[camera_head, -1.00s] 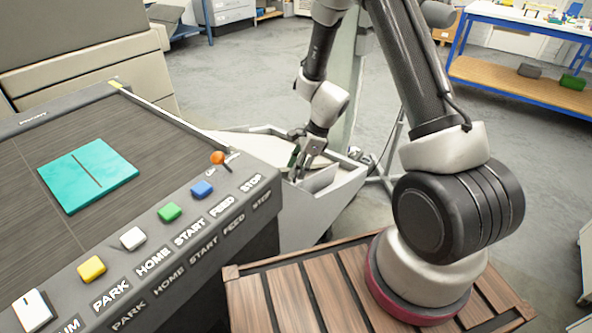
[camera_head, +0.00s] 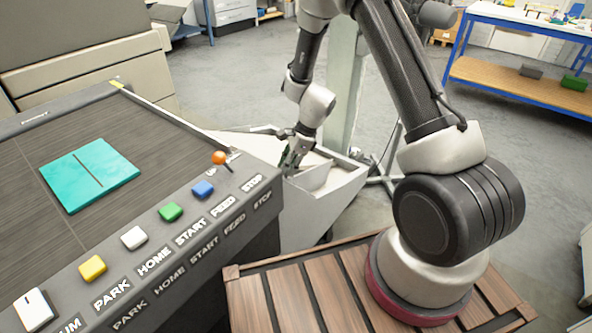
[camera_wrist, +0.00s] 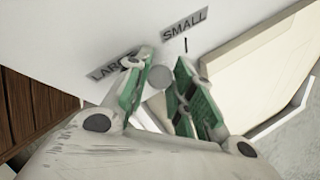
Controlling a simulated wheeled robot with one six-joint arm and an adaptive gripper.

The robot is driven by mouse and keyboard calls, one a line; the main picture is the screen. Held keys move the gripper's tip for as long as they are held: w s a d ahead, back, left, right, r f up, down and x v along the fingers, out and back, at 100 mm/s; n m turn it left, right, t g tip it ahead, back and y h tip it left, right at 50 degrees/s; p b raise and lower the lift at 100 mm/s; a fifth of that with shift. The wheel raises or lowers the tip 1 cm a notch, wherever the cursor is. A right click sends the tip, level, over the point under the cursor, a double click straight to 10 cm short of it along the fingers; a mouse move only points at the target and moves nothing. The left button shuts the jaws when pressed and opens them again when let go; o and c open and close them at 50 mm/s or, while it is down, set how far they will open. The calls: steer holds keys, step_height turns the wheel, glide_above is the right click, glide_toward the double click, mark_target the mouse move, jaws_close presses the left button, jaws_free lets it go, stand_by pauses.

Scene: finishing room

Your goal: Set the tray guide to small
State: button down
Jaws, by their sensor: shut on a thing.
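The tray (camera_head: 335,195) is a pale open bin beside the machine in the head view. A light guide plate (camera_head: 315,177) stands inside it, next to my gripper (camera_head: 289,168). In the wrist view, my gripper (camera_wrist: 166,62) has its green-padded fingers on either side of a round grey knob (camera_wrist: 159,78) and is shut on it. The LARGE label (camera_wrist: 115,66) is beside the left finger, partly covered by it. The SMALL label (camera_wrist: 185,32) is above and right of the knob, with a short dark mark (camera_wrist: 186,45) under it. The fingers hide part of the knob's surroundings.
The machine's control panel (camera_head: 160,262) has several coloured buttons and an orange-tipped lever (camera_head: 219,158). A teal sheet (camera_head: 90,174) lies on its bed. A blue-framed bench (camera_head: 515,85) stands at the back right. Open floor lies behind the tray.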

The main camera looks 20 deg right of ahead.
steer(key=w+a, duration=0.1)
steer(key=w, duration=0.1)
steer(key=w+a, duration=0.2)
steer(key=shift+w+a+r, duration=0.1)
steer(key=shift+w+a, duration=0.05)
steer(key=shift+w, duration=0.2)
steer(key=c, duration=1.5)
jaws_free()
steer(key=shift+a, duration=0.1)
steer(key=v, duration=1.2)
